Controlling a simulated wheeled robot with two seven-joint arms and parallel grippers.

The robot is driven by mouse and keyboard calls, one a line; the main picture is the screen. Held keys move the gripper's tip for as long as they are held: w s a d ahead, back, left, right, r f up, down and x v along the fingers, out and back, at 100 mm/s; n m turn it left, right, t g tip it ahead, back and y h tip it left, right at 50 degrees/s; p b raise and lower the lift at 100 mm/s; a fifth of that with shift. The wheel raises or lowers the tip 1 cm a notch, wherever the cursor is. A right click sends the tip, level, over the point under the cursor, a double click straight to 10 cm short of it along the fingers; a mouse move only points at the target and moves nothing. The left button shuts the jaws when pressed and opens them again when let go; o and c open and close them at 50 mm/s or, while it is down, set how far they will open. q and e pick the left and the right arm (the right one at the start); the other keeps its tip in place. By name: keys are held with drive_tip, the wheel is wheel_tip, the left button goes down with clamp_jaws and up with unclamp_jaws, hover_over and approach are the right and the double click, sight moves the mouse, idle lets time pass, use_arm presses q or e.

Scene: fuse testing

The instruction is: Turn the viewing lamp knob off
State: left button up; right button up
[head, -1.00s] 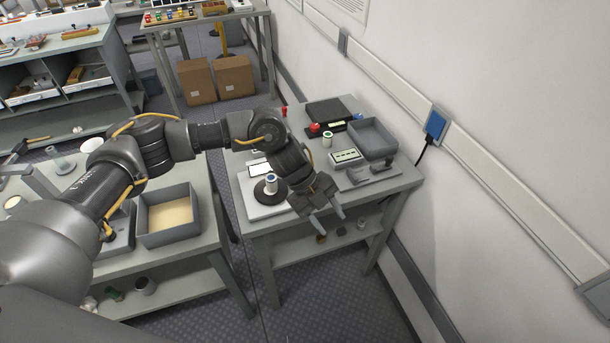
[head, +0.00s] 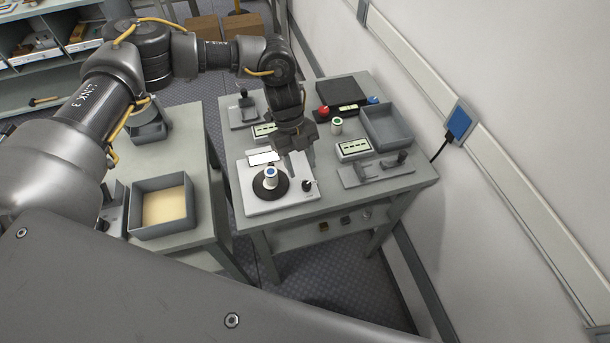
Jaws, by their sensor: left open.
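A white device (head: 262,205) sits at the near left of the right-hand table. It has a bright white panel (head: 263,157), a black disc (head: 281,188) bearing a blue-topped white cylinder (head: 270,178), and a small dark knob (head: 308,185) at its right edge, seemingly the viewing lamp knob. My left gripper (head: 301,166) is open, with its fingers pointing down just behind and above this knob; no contact is clear. The knob's setting is too small to tell. My right gripper is out of view.
Behind stand a red knob (head: 323,110), a green-topped white cylinder (head: 336,126) and a meter box (head: 353,149). A grey tray (head: 388,128) and a grey fixture (head: 376,170) lie to the right. Another table with a tray (head: 162,228) stands left, across a gap.

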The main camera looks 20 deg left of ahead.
sight(306, 184)
use_arm(q)
drive_tip(key=x, duration=0.3)
drive_tip(key=p+x, duration=0.1)
drive_tip(key=shift+w+f, duration=0.25)
drive_tip(key=shift+s+d+f, duration=0.1)
drive_tip(key=shift+s+f, duration=0.15)
drive_tip(key=shift+f, duration=0.05)
drive_tip(key=shift+s+f, duration=0.1)
drive_tip(key=shift+f, duration=0.05)
drive_tip(key=shift+d+f, duration=0.1)
drive_tip(key=shift+f, duration=0.2)
drive_tip(key=shift+r, duration=0.1)
drive_tip(key=c, duration=1)
drive_tip(key=shift+p, duration=0.3)
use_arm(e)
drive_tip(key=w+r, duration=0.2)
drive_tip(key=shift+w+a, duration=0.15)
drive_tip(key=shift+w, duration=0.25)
